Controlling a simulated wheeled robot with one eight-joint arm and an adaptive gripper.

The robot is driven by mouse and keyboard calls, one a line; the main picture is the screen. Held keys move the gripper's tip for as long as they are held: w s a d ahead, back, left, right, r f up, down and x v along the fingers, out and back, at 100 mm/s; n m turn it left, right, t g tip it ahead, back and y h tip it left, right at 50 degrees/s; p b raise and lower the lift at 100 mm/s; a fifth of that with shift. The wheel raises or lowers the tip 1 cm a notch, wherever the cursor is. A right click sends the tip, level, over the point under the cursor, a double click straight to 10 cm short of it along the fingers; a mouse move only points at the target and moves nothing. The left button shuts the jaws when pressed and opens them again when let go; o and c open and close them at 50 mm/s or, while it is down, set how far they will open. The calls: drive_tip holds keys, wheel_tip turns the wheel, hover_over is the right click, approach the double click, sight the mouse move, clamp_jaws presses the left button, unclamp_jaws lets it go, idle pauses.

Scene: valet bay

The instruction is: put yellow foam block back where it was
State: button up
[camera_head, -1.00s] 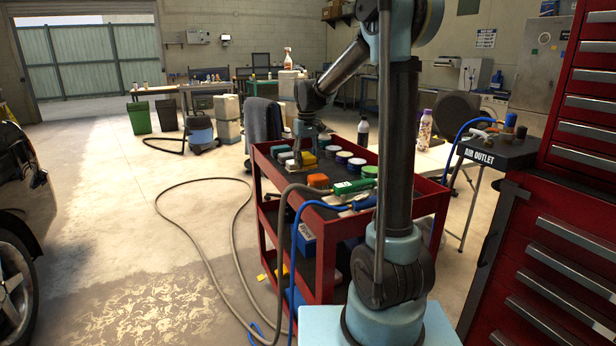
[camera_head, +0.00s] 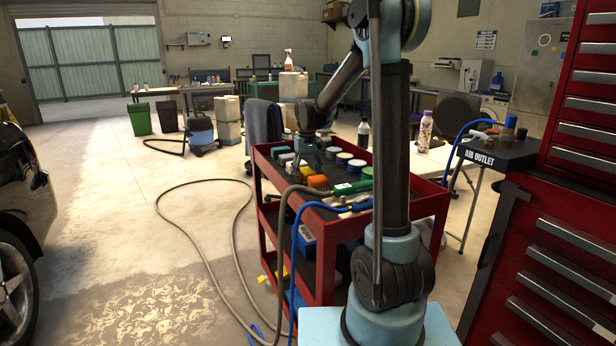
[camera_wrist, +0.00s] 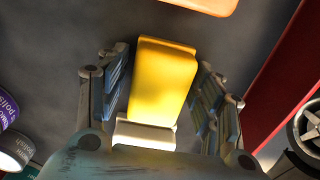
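The yellow foam block (camera_wrist: 163,80) lies between the two fingers of my gripper (camera_wrist: 164,70) in the wrist view. The fingers are spread, with a narrow dark gap visible on each side of the block. A white piece (camera_wrist: 145,133) shows at the block's near end, close to my palm. In the head view my gripper (camera_head: 308,158) is low over the red cart's top, and the yellow block (camera_head: 306,171) shows beside it, partly covered. Whether the block rests fully on the dark surface is hard to tell.
An orange block (camera_head: 318,182) sits just in front of the yellow one. Several round cans (camera_head: 344,158) stand right of my gripper. A green-handled brush (camera_head: 352,187) and a blue hose lie nearer. The red cart (camera_head: 325,235) has raised rims.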

sight(307, 171)
idle(0.3)
wheel_tip(307, 171, up, 12)
idle(0.6)
